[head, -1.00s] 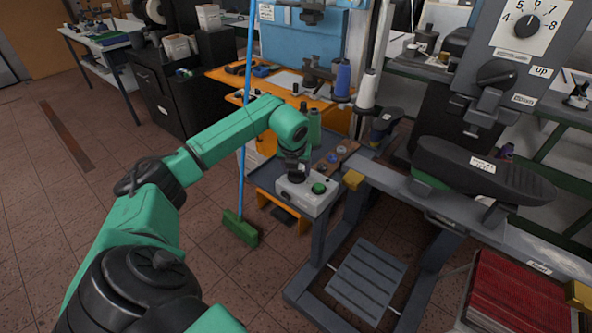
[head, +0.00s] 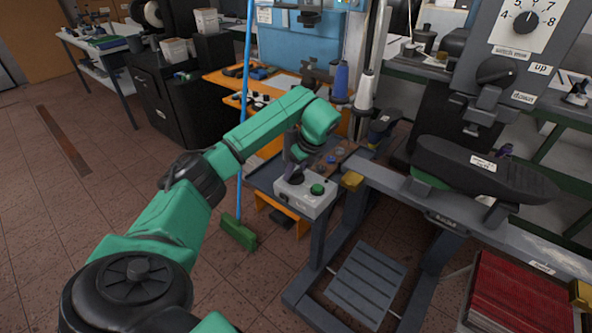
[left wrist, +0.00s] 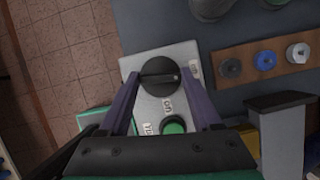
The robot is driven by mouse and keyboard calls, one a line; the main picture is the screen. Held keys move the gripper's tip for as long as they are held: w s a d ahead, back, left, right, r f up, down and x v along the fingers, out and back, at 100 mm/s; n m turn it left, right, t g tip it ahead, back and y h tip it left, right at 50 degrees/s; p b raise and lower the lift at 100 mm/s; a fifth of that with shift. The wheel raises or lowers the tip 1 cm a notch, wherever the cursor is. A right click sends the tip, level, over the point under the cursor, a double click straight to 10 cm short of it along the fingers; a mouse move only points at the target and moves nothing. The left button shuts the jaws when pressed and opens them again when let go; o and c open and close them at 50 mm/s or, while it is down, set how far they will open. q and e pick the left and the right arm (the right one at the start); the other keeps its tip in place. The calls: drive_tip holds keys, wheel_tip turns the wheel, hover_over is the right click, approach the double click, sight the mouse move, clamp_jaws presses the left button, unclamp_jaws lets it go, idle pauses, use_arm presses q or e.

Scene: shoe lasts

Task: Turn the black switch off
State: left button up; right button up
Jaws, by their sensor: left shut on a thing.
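The black switch (left wrist: 160,76) is a round knob with a raised grip on a light grey box (head: 313,206). In the left wrist view its pointer mark faces right. Small labels stand beside it; one reads "ON", the others are hard to read. A green button (left wrist: 173,125) sits on the same box. My left gripper (left wrist: 160,80) reaches down over the box, with one finger on each side of the knob, shut on it. In the head view the gripper (head: 293,172) partly covers the switch. My right gripper is not in view.
A brown strip with several small knobs (left wrist: 265,60) lies beside the box. A grey machine frame (head: 400,185) with a black shoe last (head: 485,168) stands to the right. A green broom (head: 238,232) with a blue handle stands to the left. Open floor lies at far left.

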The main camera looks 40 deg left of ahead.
use_arm(q)
drive_tip(key=shift+w+r+n+g, duration=0.15)
drive_tip(key=shift+n+g, duration=0.15)
drive_tip(key=shift+n, duration=0.5)
drive_tip(key=o, duration=1.4)
drive_tip(key=b+v, duration=0.1)
drive_tip(key=v, duration=0.4)
drive_tip(key=shift+d+r, duration=0.1)
drive_tip(key=shift+r, duration=0.15)
drive_tip(key=p+v, duration=0.4)
drive_tip(key=v, duration=0.5)
drive_tip(key=shift+d+f, duration=0.1)
